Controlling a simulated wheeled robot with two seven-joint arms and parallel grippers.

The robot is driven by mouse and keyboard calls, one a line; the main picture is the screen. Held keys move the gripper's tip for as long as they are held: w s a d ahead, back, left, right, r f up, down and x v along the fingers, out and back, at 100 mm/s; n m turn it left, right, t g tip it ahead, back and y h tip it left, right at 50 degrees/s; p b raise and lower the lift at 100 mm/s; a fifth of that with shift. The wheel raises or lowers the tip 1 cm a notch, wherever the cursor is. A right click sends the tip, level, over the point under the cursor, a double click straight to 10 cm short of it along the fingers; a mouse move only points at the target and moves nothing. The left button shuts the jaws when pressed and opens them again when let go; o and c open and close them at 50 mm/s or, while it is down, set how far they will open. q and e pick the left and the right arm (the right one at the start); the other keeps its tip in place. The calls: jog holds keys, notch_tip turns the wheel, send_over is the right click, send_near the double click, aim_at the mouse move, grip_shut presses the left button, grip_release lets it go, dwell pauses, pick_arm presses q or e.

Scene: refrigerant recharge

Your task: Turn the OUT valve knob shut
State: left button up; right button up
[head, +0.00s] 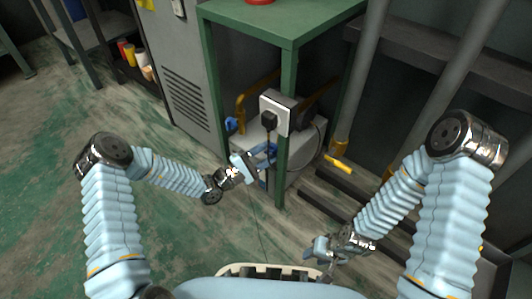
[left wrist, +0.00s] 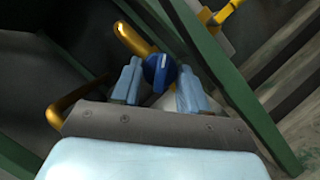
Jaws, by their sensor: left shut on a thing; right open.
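A round blue valve knob (left wrist: 160,72) sits by a yellow pipe (left wrist: 130,38) in the left wrist view, between the two pale blue fingers of my left gripper (left wrist: 159,88). The left gripper is shut on this knob. In the head view my left gripper (head: 263,157) reaches in beside the green table leg, and its fingers largely hide the knob there. Another blue part (head: 232,125) shows further left, by the grey cabinet. No IN or OUT lettering is readable. My right gripper (head: 322,248) is open and empty at the lower right, away from the valves.
A green table (head: 285,22) stands over the machine, its front leg (head: 282,165) close to my left gripper. A white socket box (head: 278,110) with a black plug and cable hangs there. A yellow handle (head: 338,164) sticks out at right. The floor at left is clear.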

pick_arm(q)
jog(key=shift+f, duration=0.1)
jog(key=o, duration=1)
jog(key=shift+o, duration=0.2)
jog(key=shift+m, duration=0.3)
